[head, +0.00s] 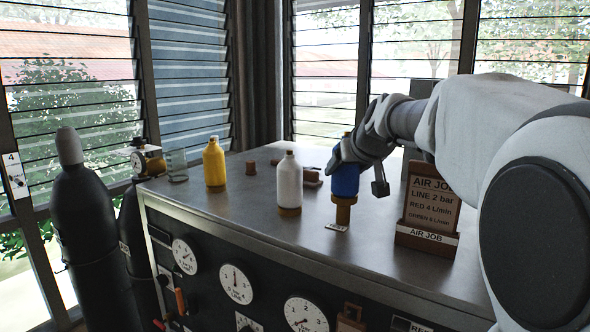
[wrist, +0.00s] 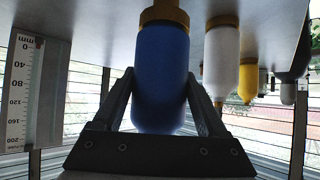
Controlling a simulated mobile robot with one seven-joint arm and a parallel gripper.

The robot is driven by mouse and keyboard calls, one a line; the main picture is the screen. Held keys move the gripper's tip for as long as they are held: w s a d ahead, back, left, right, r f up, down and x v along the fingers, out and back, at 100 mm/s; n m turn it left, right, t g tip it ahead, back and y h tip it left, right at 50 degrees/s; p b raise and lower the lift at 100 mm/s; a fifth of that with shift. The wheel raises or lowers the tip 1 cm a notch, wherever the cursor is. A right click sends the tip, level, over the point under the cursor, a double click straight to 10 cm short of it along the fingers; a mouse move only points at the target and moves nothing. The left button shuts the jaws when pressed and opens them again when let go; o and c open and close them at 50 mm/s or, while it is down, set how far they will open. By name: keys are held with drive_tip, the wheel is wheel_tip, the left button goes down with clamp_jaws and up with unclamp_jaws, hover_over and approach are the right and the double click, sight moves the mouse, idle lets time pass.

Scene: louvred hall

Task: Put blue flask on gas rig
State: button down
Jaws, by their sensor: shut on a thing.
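The blue flask (head: 345,181) is upright in my gripper (head: 352,168), over the right part of the rig's top. It also shows in the wrist view (wrist: 160,75) between my two fingers (wrist: 162,110), which press on its sides. A brown base piece (head: 343,212) shows directly under the blue body. I cannot tell whether it rests on the metal or is just above it. The gas rig (head: 245,240) is a dark cabinet with round gauges on its front and a grey metal top. My fingers hide part of the flask's upper body.
A white flask (head: 289,180) and a yellow flask (head: 214,165) stand left of the blue one. A sign (head: 430,205) reading AIR JOB stands close on the right. A small label (head: 337,227) lies in front. Brown pieces, a glass beaker (head: 177,165) and dark cylinders (head: 85,230) are further left.

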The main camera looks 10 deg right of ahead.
wheel_tip(320, 180, up, 6)
drive_tip(key=p, duration=0.4)
drive_tip(key=shift+r, duration=0.15)
